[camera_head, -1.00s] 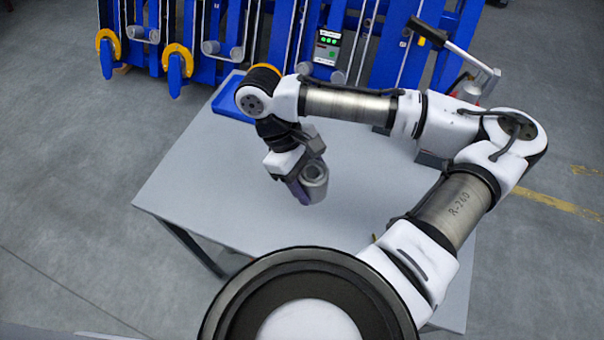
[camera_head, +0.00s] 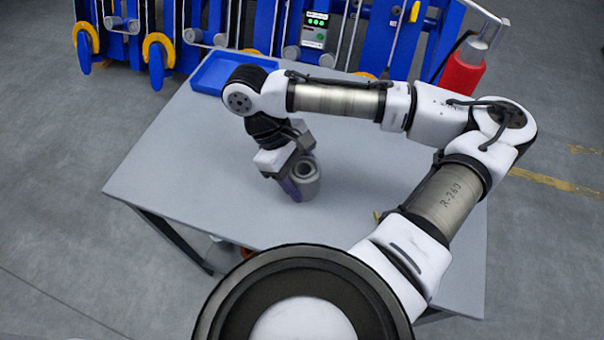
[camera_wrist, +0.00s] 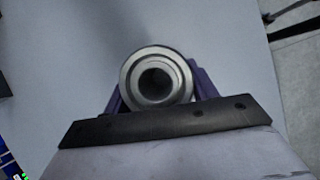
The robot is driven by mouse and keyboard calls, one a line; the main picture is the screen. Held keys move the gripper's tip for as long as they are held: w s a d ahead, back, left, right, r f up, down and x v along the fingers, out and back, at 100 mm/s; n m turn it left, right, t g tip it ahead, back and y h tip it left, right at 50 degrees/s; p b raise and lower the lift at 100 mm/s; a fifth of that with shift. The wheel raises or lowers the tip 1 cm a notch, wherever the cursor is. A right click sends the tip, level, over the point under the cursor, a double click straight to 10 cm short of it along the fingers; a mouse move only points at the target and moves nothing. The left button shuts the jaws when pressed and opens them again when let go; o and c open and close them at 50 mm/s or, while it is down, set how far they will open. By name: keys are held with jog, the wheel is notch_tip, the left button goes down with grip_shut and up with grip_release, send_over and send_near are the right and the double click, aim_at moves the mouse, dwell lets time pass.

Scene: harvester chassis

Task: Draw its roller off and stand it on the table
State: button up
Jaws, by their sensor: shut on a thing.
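The roller (camera_head: 307,180) is a short grey metal cylinder with a round bore in its top. It is upright or nearly so, at or just above the grey table (camera_head: 215,185); I cannot tell whether its base touches. My gripper (camera_head: 294,188) has purple fingers, shut on the roller from the left side in the head view. In the wrist view the roller (camera_wrist: 157,77) shows its ringed end and dark bore, between the purple fingers (camera_wrist: 198,84). The lower part of the roller is partly hidden by the gripper.
A blue tray (camera_head: 208,72) sits at the table's back left corner. Behind the table stands a blue chassis (camera_head: 265,25) with grey rollers, yellow-orange rings and a box with green lights (camera_head: 317,22). A red cylinder (camera_head: 462,70) stands back right. The table around the roller is clear.

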jog(key=o, duration=1.5)
jog(key=shift+c, duration=0.2)
jog(key=shift+f, duration=0.1)
jog(key=v, duration=1.4)
jog(key=shift+p, duration=0.35)
jog(key=shift+d, duration=0.1)
